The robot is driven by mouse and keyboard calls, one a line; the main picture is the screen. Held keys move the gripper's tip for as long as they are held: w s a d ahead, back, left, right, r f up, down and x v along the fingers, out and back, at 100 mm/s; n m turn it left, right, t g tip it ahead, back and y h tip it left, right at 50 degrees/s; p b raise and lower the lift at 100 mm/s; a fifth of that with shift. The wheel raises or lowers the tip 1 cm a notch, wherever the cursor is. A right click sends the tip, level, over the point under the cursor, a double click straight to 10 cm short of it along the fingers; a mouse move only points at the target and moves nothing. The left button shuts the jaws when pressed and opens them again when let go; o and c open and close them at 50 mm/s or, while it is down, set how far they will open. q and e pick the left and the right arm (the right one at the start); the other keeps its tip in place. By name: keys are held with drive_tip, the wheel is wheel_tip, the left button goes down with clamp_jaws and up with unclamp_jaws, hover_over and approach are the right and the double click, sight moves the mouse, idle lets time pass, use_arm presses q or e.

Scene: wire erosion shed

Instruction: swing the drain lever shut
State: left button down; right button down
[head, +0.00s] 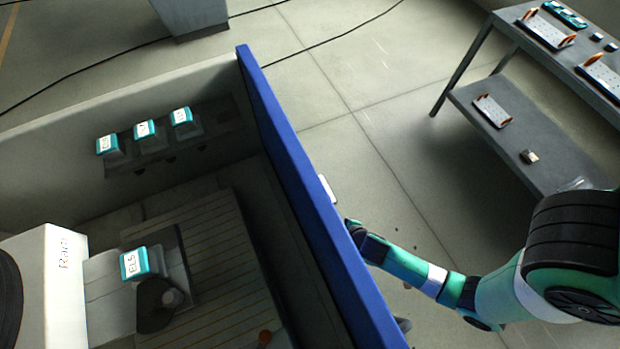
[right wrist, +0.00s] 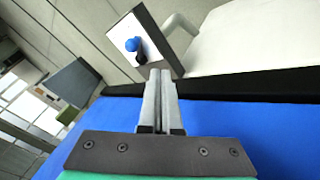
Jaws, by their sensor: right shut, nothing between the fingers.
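In the right wrist view a blue knob (right wrist: 133,44) on a short dark stem stands out from a white plate (right wrist: 152,38) with a dark edge; it looks like the drain lever. My right gripper (right wrist: 160,75) is shut and empty. Its fingertips lie just below and right of the knob in that view, close to the plate's lower edge; I cannot tell whether they touch anything. In the head view my right gripper (head: 351,226) is at the outer side of the blue tank wall (head: 290,165), just below a pale plate edge (head: 327,190). The lever is hidden there. My left gripper is out of view.
A white bent pipe (right wrist: 182,24) is beside the plate. Inside the tank are several teal-topped blocks, a slatted bed (head: 215,250) and a white machine head (head: 35,275). A grey two-level bench (head: 520,135) stands at the right. Open floor lies between tank and bench.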

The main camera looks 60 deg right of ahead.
drive_tip(key=w+d+f+b, duration=0.5)
drive_tip(key=w+d+f, duration=0.1)
drive_tip(key=d+f, duration=0.1)
drive_tip(key=shift+w+f, duration=0.25)
drive_tip(key=shift+f, duration=0.2)
drive_tip(key=shift+a, duration=0.1)
idle(0.3)
